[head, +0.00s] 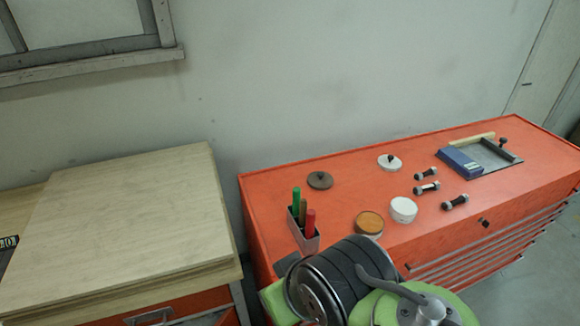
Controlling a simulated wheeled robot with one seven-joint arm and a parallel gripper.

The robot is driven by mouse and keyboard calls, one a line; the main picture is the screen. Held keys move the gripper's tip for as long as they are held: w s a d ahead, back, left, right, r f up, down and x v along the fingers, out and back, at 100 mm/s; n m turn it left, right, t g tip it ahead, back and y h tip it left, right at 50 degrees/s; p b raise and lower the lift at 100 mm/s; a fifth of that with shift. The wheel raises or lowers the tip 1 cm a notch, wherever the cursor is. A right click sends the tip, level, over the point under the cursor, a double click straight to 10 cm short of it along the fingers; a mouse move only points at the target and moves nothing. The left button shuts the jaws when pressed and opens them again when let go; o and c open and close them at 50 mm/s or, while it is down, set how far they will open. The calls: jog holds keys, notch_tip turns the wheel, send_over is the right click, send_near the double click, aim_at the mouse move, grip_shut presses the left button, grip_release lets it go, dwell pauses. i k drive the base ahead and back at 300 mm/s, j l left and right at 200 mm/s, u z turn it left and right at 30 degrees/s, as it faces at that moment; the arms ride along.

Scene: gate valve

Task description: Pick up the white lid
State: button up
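The white lid (390,162) lies flat on top of the orange cabinet (345,204), towards its back edge, with its dark knob up. A white round container (403,209) stands in front of it, nearer the cabinet's front edge. A dark grey-brown lid (320,180) with a knob lies to the left of the white lid. Part of my arm shows at the bottom of the head view, in front of the cabinet and well apart from the white lid. My gripper cannot be made out in this view.
A brown-topped round container (369,223) sits beside the white one. A holder (303,234) with green, brown and red handles stands at the left. Several small dumbbell-shaped pieces (427,188) lie right of the lid, before a blue box (459,161). A wooden worktop (120,225) is further left.

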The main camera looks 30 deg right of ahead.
aim_at(387, 162)
jog(key=z, duration=1.95)
jog(key=k+l, duration=0.05)
